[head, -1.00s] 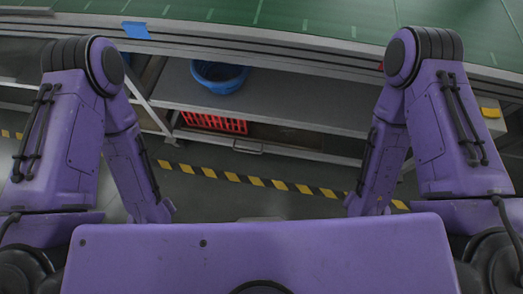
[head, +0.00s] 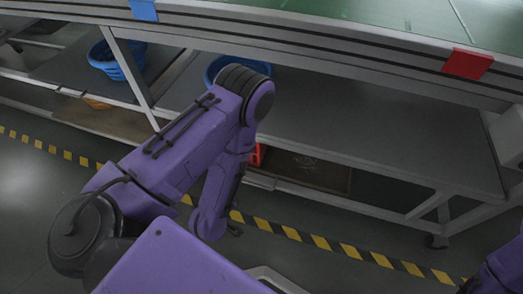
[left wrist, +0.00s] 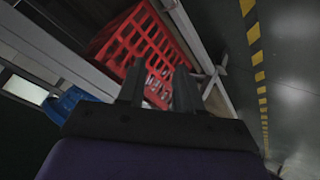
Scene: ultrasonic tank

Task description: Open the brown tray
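A brown tray (head: 310,172) sits low under the grey shelf of the bench in the head view, with a pale front edge. A red crate (head: 257,154) is just left of it, mostly hidden behind my left arm. In the left wrist view the red crate (left wrist: 145,50) is large, beyond my left gripper (left wrist: 159,68). The two dark fingers of that gripper are apart, with nothing seen held between them. A brownish strip beside the crate in this view may be the tray; I cannot tell. My right gripper is out of view.
A blue basket (head: 222,72) stands on the shelf, partly behind my left arm, and another blue basket (head: 115,58) is further left. Yellow-black tape (head: 330,243) runs along the floor before the bench. A caster leg (head: 437,238) stands at right.

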